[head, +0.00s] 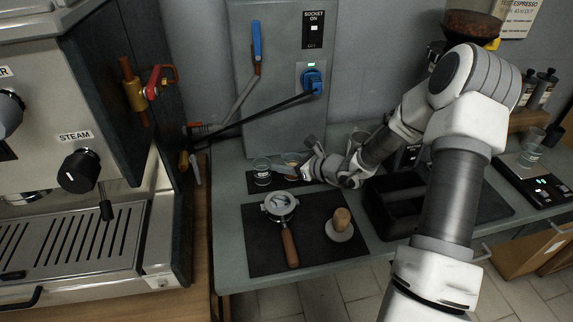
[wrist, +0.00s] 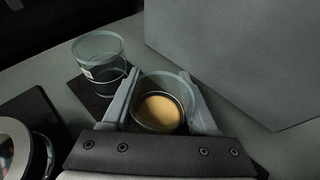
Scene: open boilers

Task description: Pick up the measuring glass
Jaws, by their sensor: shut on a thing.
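A small clear measuring glass (wrist: 163,88) with tan contents is between the two fingers of my gripper (wrist: 158,97) in the wrist view. The fingers are shut on its sides. In the head view my gripper (head: 289,169) is at the back of the counter, and the held glass (head: 292,158) shows only partly behind it. A second clear glass (wrist: 98,48) with a wire-like band stands just to the left; it also shows in the head view (head: 262,168). I cannot tell whether the held glass touches the dark mat.
A portafilter (head: 281,207) and a tamper (head: 341,222) lie on a black mat (head: 259,252) in front. A dark box (head: 392,212) stands to the right. A grey wall panel (head: 270,130) rises behind. The espresso machine (head: 75,235) is at left.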

